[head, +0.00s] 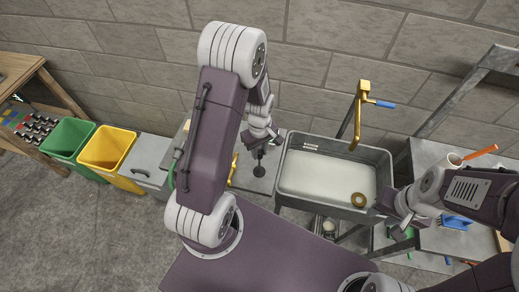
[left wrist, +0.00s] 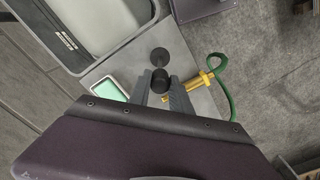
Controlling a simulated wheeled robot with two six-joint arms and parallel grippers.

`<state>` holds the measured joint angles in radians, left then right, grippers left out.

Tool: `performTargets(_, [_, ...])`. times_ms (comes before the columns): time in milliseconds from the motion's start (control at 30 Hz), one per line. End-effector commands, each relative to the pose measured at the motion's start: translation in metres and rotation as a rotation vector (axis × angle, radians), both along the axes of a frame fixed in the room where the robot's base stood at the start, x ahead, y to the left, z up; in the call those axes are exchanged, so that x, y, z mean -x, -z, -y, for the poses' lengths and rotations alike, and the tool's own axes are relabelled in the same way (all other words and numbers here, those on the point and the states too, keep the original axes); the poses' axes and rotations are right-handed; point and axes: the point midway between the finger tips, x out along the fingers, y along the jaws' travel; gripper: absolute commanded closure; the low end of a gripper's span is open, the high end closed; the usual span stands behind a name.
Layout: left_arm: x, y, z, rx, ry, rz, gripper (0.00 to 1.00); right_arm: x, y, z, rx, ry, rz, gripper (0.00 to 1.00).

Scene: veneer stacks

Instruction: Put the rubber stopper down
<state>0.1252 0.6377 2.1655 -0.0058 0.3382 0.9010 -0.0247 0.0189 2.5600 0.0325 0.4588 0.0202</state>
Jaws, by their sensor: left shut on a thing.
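My left gripper (head: 262,140) hangs over the grey counter left of the sink, pointing down. In the left wrist view its two grey fingers (left wrist: 162,92) are shut on the black rubber stopper (left wrist: 160,80). A dark round disc (left wrist: 159,56) shows just beyond the stopper. The disc also shows in the head view (head: 259,171), below the fingertips. I cannot tell whether the disc is joined to the stopper or lies on the counter. My right gripper (head: 398,215) is by the sink's right front corner; its jaw gap is unclear.
The grey sink (head: 322,180) holds a brown ring (head: 358,199); a yellow tap (head: 359,115) stands behind. A brass nozzle with a green hose (left wrist: 219,85) and a green-white item (left wrist: 109,90) flank the stopper. Green (head: 68,139) and yellow (head: 105,149) bins stand left.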

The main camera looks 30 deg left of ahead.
Motion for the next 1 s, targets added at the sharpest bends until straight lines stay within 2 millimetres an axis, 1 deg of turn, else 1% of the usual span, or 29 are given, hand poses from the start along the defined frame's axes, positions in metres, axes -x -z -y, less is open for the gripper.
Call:
performTargets(233, [-0.001, 0.002, 0.000, 0.000, 0.000, 0.002, 1.00, 0.000, 0.000, 0.000, 0.000, 0.000, 0.000, 0.64])
performTargets(333, [-0.001, 0.006, 0.000, 0.000, 0.000, 0.001, 1.00, 0.000, 0.003, 0.000, 0.000, 0.000, 0.000, 0.64])
performTargets(367, [-0.001, 0.005, 0.000, 0.000, 0.000, 0.001, 0.70, 0.000, 0.002, 0.000, 0.000, 0.000, 0.000, 0.64])
performTargets(400, [-0.001, 0.004, 0.000, 0.000, 0.000, 0.001, 0.59, 0.000, 0.002, 0.000, 0.000, 0.000, 0.000, 0.64])
performTargets(433, [-0.001, 0.004, 0.000, 0.000, 0.000, 0.001, 0.54, 0.000, 0.002, 0.000, 0.000, 0.000, 0.000, 0.64])
performTargets(700, [-0.001, 0.004, 0.000, 0.000, 0.000, 0.001, 0.54, 0.000, 0.002, 0.000, 0.000, 0.000, 0.000, 0.64])
performTargets(800, [-0.001, -0.001, 0.000, 0.000, 0.000, 0.004, 0.54, 0.000, 0.000, 0.000, 0.000, 0.000, 0.000, 0.64])
performTargets(867, [-0.002, -0.008, 0.000, -0.001, 0.000, 0.006, 0.54, 0.000, 0.003, 0.000, 0.000, 0.000, 0.000, 0.64])
performTargets(967, [-0.002, -0.028, 0.000, -0.001, 0.000, 0.009, 0.54, 0.000, 0.007, 0.000, 0.000, 0.000, 0.000, 0.64])
performTargets(1000, [-0.003, -0.038, 0.000, -0.002, 0.000, 0.010, 0.54, 0.000, 0.008, 0.000, 0.000, 0.000, 0.000, 0.64])
